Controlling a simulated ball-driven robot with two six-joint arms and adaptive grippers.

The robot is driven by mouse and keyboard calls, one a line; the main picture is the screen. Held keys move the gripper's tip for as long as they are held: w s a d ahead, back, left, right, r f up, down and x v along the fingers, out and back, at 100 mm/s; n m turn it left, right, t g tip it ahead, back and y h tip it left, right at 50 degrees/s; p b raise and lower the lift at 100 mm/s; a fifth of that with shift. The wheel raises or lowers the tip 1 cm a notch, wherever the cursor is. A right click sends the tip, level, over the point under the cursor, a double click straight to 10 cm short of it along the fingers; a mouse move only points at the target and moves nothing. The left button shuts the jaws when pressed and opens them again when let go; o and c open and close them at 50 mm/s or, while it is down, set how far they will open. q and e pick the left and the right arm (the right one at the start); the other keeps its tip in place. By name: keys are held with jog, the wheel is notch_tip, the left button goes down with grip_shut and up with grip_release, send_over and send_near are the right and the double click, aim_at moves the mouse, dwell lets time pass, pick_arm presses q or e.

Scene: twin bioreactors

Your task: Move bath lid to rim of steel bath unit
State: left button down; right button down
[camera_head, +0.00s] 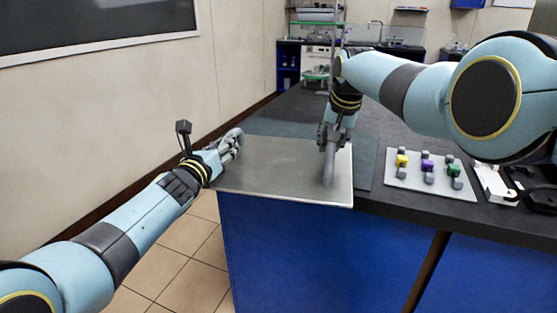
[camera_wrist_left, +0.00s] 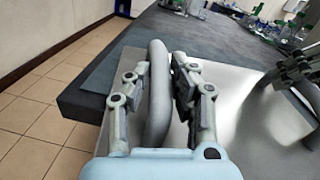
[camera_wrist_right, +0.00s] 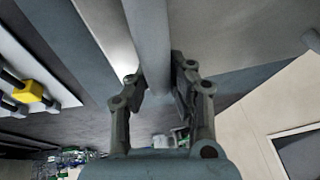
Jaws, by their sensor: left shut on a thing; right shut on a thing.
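The bath lid (camera_head: 280,168) is a flat steel plate with two grey bar handles, over the front left corner of the bench. I cannot tell if it rests on the bench or is just above it. My left gripper (camera_head: 233,142) is shut on the left handle (camera_wrist_left: 158,90), at the lid's left edge. My right gripper (camera_head: 328,138) is shut on the right handle (camera_head: 330,165); this handle runs between its fingers in the right wrist view (camera_wrist_right: 150,40). I cannot make out a steel bath unit apart from the lid.
A dark grey mat (camera_head: 365,165) shows beside the lid. To the right on the dark bench (camera_head: 415,202) stands a pale tray (camera_head: 398,183) with yellow, purple and green blocks, then a white device (camera_head: 494,185). Shelves and a sink area are at the back. A wall is left.

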pick_arm(q)
jog(key=shift+r, duration=0.2)
pick_arm(e)
jog(key=shift+d+r, duration=0.15)
